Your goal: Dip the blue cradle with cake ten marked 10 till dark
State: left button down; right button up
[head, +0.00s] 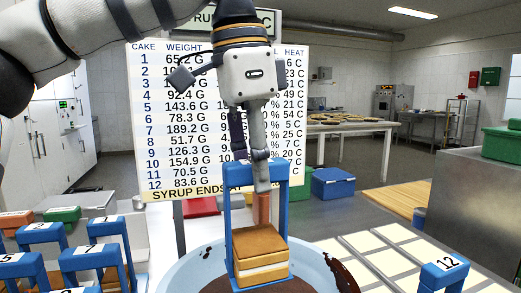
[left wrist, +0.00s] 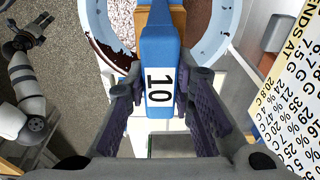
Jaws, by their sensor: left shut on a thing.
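My left gripper (head: 258,172) is shut on the top bar of a blue cradle (head: 228,215). In the left wrist view the bar carries the label 10 (left wrist: 158,87) between the purple-grey finger pads (left wrist: 160,105). The cake (head: 260,245) sits in the cradle, light golden brown with a pale band, with no dark coating visible. The cradle hangs upright over the light blue bowl (head: 178,278) of dark brown syrup (head: 318,283). I cannot tell whether its base touches the syrup. What looks like my right arm shows in the left wrist view; its gripper (left wrist: 42,20) is too small to read.
A chart (head: 170,120) stands behind, listing cakes with weights and heat. Several numbered blue cradles stand at the left, and cradle 12 (head: 444,275) stands at the right. A pale tiled tray (head: 375,255) lies right of the bowl. A blue box (head: 333,187) is farther back.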

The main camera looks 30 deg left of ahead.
aim_at(258, 263)
pick_arm(q)
jog(key=f, duration=0.2)
jog(key=f+b, duration=0.1)
jog(key=shift+w, duration=0.25)
jog(key=shift+s+f+p, duration=0.1)
jog(key=shift+s+p, duration=0.05)
jog(key=shift+p, duration=0.15)
jog(key=shift+f, duration=0.7)
jog(key=shift+f+p, duration=0.75)
jog(key=shift+f, duration=4.05)
pick_arm(e)
jog(key=shift+w+r, duration=0.35)
jog(key=shift+w, duration=0.05)
pick_arm(q)
jog(key=shift+f, duration=0.2)
notch_tip(258, 263, up, 15)
jog(key=shift+r, duration=0.3)
